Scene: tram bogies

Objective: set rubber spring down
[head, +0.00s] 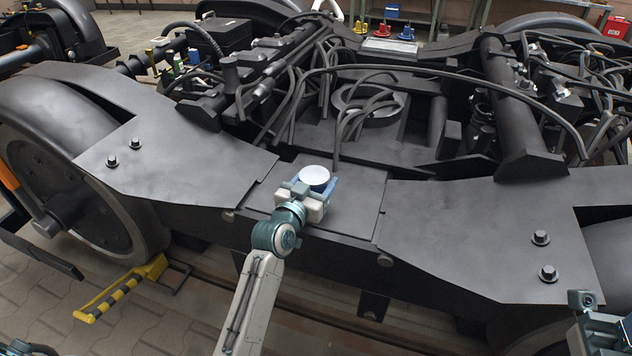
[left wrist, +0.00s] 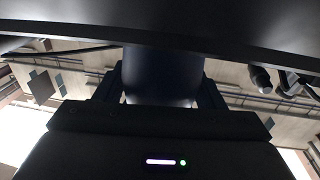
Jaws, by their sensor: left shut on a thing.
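The rubber spring is a short, dark, round block with a pale, flat top (head: 314,176). My left gripper (head: 308,192) is shut on it, over the flat middle plate (head: 354,205) of the bogie's near side frame. In the left wrist view the rubber spring (left wrist: 162,75) stands dark between the two fingers, against a dark surface across the top. I cannot tell whether its underside touches the plate. Part of my right arm (head: 598,325) shows at the bottom right corner; its fingers cannot be made out.
The side frame has raised dark plates with bolts at left (head: 150,150) and right (head: 490,235). Cables and pipes (head: 345,75) crowd the bogie behind. A yellow-black striped chock (head: 120,288) is by the left wheel (head: 70,180). The middle plate right of the gripper is bare.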

